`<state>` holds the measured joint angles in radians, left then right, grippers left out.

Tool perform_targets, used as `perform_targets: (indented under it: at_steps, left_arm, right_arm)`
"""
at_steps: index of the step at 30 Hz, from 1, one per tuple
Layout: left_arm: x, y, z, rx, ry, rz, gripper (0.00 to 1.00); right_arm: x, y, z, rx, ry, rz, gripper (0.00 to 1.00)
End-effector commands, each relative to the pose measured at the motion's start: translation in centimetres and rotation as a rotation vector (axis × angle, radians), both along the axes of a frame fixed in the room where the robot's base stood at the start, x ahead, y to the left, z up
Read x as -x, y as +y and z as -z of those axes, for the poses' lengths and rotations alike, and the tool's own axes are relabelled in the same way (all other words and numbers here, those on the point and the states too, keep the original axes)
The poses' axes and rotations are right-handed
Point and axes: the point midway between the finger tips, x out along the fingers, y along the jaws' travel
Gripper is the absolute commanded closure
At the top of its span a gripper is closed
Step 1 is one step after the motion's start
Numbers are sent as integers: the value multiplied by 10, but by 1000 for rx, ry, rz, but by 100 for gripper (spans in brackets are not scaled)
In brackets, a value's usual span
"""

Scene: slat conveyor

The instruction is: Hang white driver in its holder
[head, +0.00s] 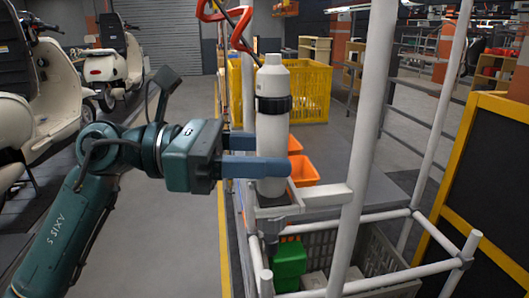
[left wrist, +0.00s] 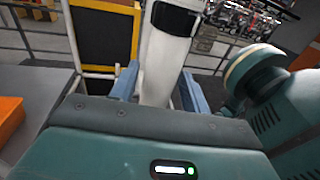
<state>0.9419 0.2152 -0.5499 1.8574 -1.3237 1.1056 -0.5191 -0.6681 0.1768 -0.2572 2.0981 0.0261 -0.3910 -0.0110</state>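The white driver (head: 272,105), an upright white cylinder with a black band, stands at the middle of the head view. My left gripper (head: 256,155) reaches in from the left, with one blue finger across the front of the driver and the other partly behind it. In the left wrist view the driver (left wrist: 162,65) fills the space between the two fingers (left wrist: 160,88), which look shut on it. The pale holder bracket (head: 322,198) is at the driver's lower end, and a dark tip shows below it. I cannot tell whether the driver's weight rests on the holder. My right gripper is not in view.
White frame posts (head: 368,120) stand just right of the driver. A grey crate (head: 375,250) and a green thing (head: 289,265) are below. Red hooks (head: 240,28) hang above. Orange bins (head: 303,172) and a yellow crate (head: 308,92) are behind.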

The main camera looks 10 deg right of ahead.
Motion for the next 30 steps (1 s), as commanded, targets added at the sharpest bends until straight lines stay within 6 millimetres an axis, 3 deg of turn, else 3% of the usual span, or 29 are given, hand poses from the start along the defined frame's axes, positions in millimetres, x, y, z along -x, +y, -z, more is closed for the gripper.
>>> perform_targets:
  at_steps: [4, 17, 30]
  left_arm:
    - [0, 0, 1, -1, 1, 1, 42]
    - [-1, 2, 3, -4, 2, -1, 42]
    - [-20, 101, 0, -4, 0, -3, 42]
  right_arm:
    - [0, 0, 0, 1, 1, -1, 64]
    - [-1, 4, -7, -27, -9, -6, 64]
    - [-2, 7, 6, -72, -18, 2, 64]
